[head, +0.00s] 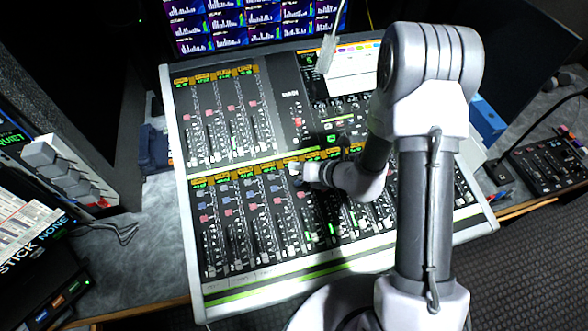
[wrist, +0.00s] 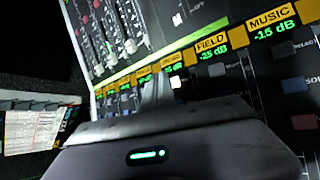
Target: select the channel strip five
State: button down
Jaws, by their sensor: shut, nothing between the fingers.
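The mixing console (head: 180,150) fills the middle of the head view, with an upper and a lower bank of channel strips. Each strip has an orange and green label, small buttons and a fader. My gripper (head: 296,172) is shut and empty at the top of the lower bank, around the fifth strip from the left. In the wrist view my gripper (wrist: 155,95) points at the buttons below the labels. A pale lit button (wrist: 177,82) shows just right of the fingertips. Labels reading FIELD (wrist: 212,46) and MUSIC (wrist: 270,18) lie farther right. Contact with a button cannot be told.
Screens with level graphs (head: 215,25) stand behind the console. A white sheet (head: 352,78) and a thin upright stand (head: 328,50) are at its upper part. A grey-buttoned unit (head: 65,175) is at left, a small mixer (head: 550,160) at right.

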jog(key=r+p, duration=0.2)
jog(key=r, duration=0.1)
jog(key=r+p, duration=0.2)
jog(key=shift+s+d, duration=0.1)
jog(key=shift+s, duration=0.25)
dwell(0.5)
